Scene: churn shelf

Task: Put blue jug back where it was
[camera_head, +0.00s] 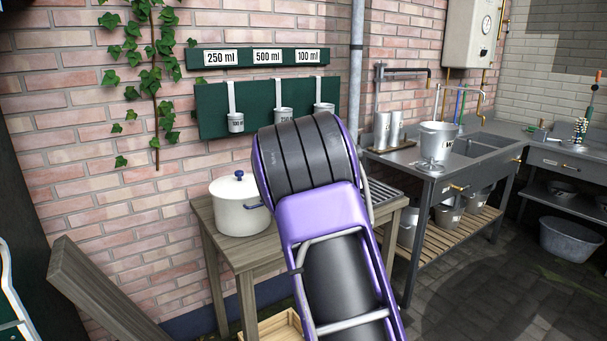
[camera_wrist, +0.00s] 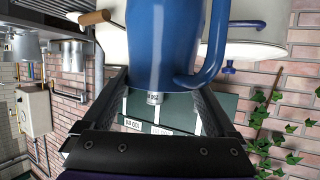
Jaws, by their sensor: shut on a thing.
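The blue jug (camera_wrist: 160,45) fills the top middle of the wrist view, with its curved handle on the right. My gripper (camera_wrist: 163,88) is shut on the jug, one dark finger on each side. In the head view my purple and black arm stands in front of the table, and the jug and gripper are hidden behind it. I cannot tell from these frames whether the jug touches the table.
A cream pot (camera_head: 240,205) with a blue-knobbed lid stands on the wooden table (camera_head: 243,253). Several small measuring cups hang from a green board (camera_head: 210,112) on the brick wall. A metal sink unit (camera_head: 468,158) holding a bucket (camera_head: 438,140) stands to the right.

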